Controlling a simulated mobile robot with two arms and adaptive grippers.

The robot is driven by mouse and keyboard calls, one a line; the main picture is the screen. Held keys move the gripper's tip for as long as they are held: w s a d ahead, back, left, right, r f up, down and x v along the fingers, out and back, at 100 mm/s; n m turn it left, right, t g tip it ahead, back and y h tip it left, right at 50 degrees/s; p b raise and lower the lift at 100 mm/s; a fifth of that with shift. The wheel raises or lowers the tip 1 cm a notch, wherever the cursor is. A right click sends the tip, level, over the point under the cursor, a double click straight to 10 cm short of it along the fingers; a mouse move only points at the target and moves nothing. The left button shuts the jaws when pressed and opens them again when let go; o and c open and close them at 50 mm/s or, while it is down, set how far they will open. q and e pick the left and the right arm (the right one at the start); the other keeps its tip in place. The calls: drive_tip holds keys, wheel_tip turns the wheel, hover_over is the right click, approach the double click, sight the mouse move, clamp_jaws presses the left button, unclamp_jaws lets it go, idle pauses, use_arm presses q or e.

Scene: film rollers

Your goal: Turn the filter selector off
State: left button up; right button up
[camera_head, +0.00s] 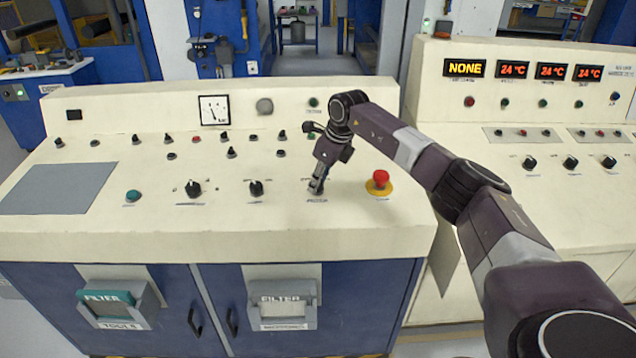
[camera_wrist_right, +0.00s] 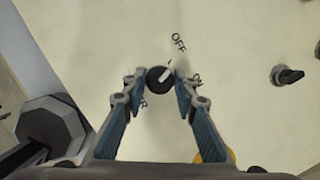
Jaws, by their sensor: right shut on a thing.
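The selector (camera_head: 316,190) is a black rotary knob on the cream console, left of the red emergency button; its caption is too small to read. It also shows in the right wrist view (camera_wrist_right: 157,80), with a white pointer mark slanting to the upper right. The printed word OFF (camera_wrist_right: 178,43) lies above and right of the knob. Other labels beside it are partly hidden by my fingers. My right gripper (camera_head: 316,185) points down on the knob; its blue-padded fingers (camera_wrist_right: 158,90) are shut on it from both sides. My left gripper is not in view.
A red emergency button (camera_head: 380,179) on a yellow base stands close right of the gripper. Another black knob (camera_head: 256,188) is to its left. Several small toggles (camera_head: 231,152) line the panel behind. A grey plate (camera_head: 60,188) lies at the left.

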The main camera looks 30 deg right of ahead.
drive_tip(key=shift+w+d+r+n+y, duration=0.1)
drive_tip(key=shift+n+y, duration=0.2)
drive_tip(key=shift+n, duration=0.7)
drive_tip(key=o, duration=1.2)
drive_tip(key=shift+c, duration=0.2)
drive_tip(key=v, duration=1.2)
